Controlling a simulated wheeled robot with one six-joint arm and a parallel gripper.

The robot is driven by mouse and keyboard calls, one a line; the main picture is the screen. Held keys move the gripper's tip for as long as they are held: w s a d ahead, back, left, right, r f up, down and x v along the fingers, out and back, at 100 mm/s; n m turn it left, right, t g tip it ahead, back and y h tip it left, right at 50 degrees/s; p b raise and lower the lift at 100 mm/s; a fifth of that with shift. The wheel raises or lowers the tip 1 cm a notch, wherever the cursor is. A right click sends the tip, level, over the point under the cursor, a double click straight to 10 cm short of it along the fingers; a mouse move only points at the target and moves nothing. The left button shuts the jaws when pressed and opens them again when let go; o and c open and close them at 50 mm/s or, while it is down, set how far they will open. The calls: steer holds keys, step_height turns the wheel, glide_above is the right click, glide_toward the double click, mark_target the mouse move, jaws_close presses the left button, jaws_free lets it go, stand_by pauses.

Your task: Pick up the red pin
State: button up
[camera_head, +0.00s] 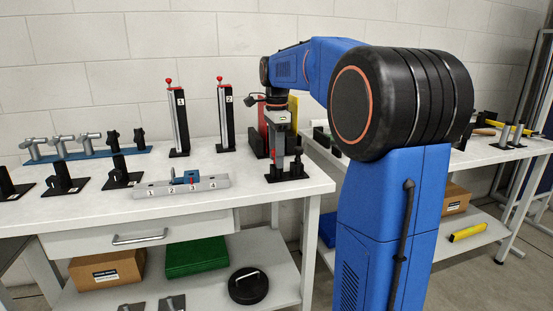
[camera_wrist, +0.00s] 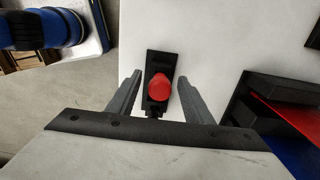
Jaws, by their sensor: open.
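The red pin (camera_wrist: 160,87) shows in the wrist view as a round red top on a narrow black stand (camera_wrist: 162,62). It lies between the two fingers of my gripper (camera_wrist: 155,90), which are open, with a gap visible on each side. In the head view my gripper (camera_head: 279,148) points down over a black stand (camera_head: 287,174) near the right end of the white bench. The pin itself is hard to make out there, largely hidden by the gripper.
Two black posts with red knobs, marked 1 (camera_head: 179,120) and 2 (camera_head: 225,118), stand left of my gripper. A numbered grey bar (camera_head: 160,191) lies at the bench front. Upright red (camera_head: 261,128) and yellow panels stand close behind my gripper. The bench edge is near on the right.

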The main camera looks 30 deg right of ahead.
steer(key=shift+f, duration=0.25)
steer(key=c, duration=1.2)
steer(key=shift+o, duration=0.4)
